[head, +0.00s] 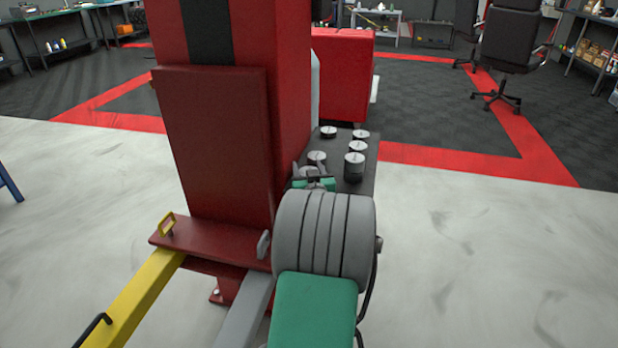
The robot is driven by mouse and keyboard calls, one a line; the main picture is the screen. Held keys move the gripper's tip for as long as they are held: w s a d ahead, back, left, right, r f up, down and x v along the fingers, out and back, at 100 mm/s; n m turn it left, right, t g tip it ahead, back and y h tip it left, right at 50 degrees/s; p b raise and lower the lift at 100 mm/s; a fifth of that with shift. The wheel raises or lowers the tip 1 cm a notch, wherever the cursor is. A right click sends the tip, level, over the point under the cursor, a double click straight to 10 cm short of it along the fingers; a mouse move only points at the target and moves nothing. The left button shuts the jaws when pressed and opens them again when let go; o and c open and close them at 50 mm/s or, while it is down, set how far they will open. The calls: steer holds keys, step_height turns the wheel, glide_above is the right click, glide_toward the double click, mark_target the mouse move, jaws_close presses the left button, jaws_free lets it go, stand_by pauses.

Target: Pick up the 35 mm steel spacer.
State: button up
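Several short round steel spacers with pale tops stand upright on a dark tray (371,165). One spacer (328,132) is at the back left and one (361,134) at the back right. Another spacer (358,147) stands in front of that one. A taller spacer (354,167) is at the front right, and one (317,157) is at the left, just beyond my gripper. Their marks are too small to read, so I cannot tell which is 35 mm. My gripper (318,179) is over the tray's near left part, largely hidden behind my arm. Its fingers are unclear.
A tall red post (225,120) stands close on the left of the tray. A yellow beam (140,298) and a grey beam (245,312) reach forward from its base. A red cabinet (345,80) is behind the tray. The pale floor to the right is clear.

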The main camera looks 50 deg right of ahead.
jaws_close()
